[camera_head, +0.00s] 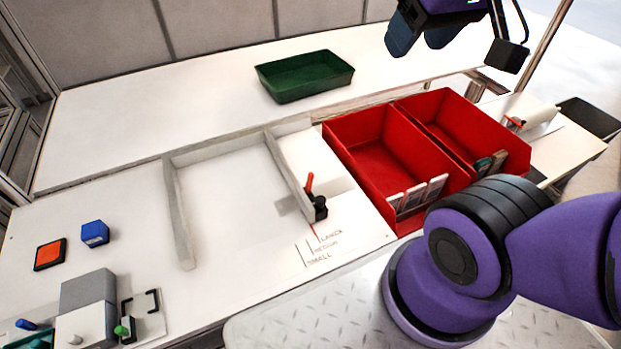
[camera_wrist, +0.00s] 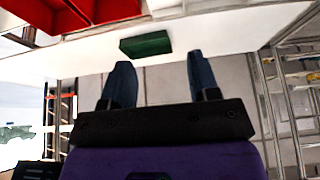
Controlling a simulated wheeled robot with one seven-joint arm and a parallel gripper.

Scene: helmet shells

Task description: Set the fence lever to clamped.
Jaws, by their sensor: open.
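The fence lever (camera_head: 310,183) has an orange handle on a black base and stands at the right arm of the grey fence (camera_head: 285,165). Its handle points up in the head view. I cannot tell from this whether it is clamped. A thin red pointer lies by the printed size labels (camera_head: 318,248) below it. My gripper (camera_head: 422,38) is at the top of the head view, high and well away from the lever, beyond the red bins. In the wrist view its two fingers (camera_wrist: 161,82) are spread with nothing between them. The lever is not seen there.
Two red bins (camera_head: 375,120) stand right of the lever, with cards at their fronts. A green tray (camera_head: 303,80) sits behind. A blue block (camera_head: 95,233), an orange-topped block (camera_head: 49,254) and grey fixtures (camera_head: 88,300) are at left. The bench inside the fence is clear.

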